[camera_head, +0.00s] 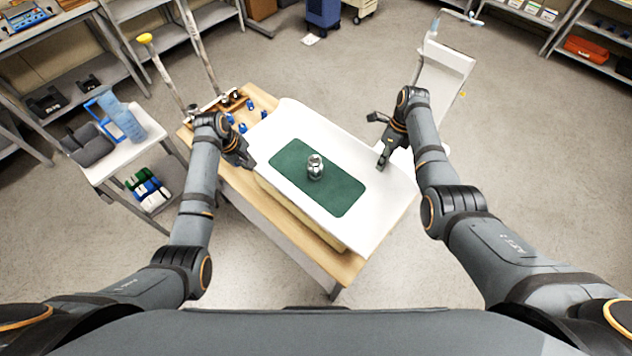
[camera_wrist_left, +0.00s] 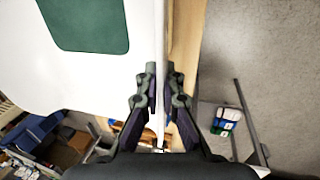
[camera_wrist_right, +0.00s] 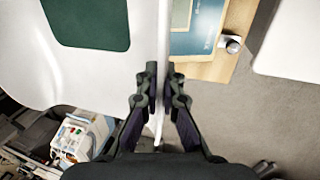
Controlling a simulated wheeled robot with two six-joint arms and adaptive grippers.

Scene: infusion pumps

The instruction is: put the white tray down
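The white tray (camera_head: 372,218) is over the wooden table, with a dark green mat (camera_head: 337,195) on it. A small shiny metal item (camera_head: 315,167) stands upright on the mat. My left gripper (camera_head: 243,158) is at the tray's left edge; in the left wrist view its fingers (camera_wrist_left: 161,85) close on either side of the rim. My right gripper (camera_head: 383,158) is at the far right edge; in the right wrist view its fingers (camera_wrist_right: 162,85) likewise close on the rim. The tray looks about level. I cannot tell whether its underside touches anything.
The wooden table (camera_head: 335,262) shows around the tray, with small blue items (camera_head: 243,128) at its far left end. A white stand (camera_head: 442,65) is behind my right gripper. Shelves line the back.

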